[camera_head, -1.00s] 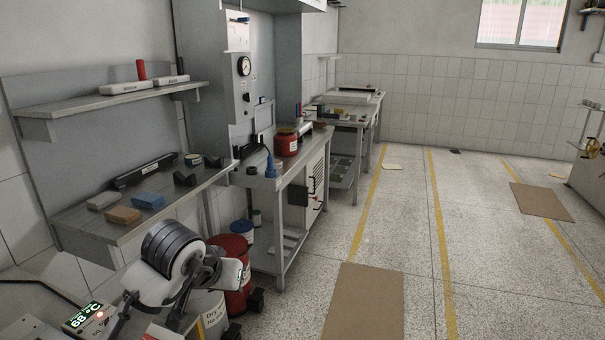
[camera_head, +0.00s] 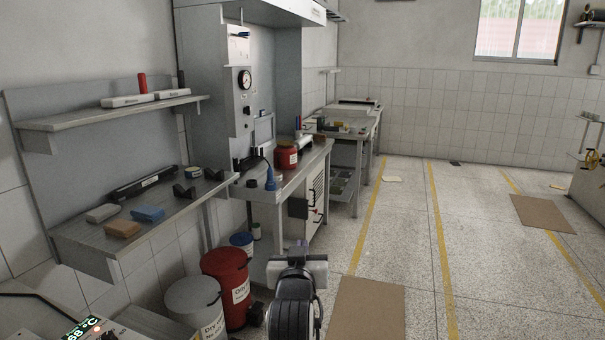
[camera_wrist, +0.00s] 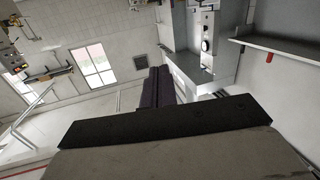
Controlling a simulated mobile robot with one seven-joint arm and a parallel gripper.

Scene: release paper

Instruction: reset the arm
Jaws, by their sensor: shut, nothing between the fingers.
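My arm shows at the bottom middle of the head view, with my gripper (camera_head: 303,246) at its far end, pointing away over the floor. In the wrist view my gripper (camera_wrist: 158,76) shows its dark fingers together, with nothing between them. It holds no object and touches nothing that I can see. The finger details are too small to tell in the head view.
A wall bench (camera_head: 150,228) with small blocks runs along the left. A red drum (camera_head: 226,278) and a grey-white drum (camera_head: 192,298) stand left of my arm. A metal workbench (camera_head: 286,186) stands beyond.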

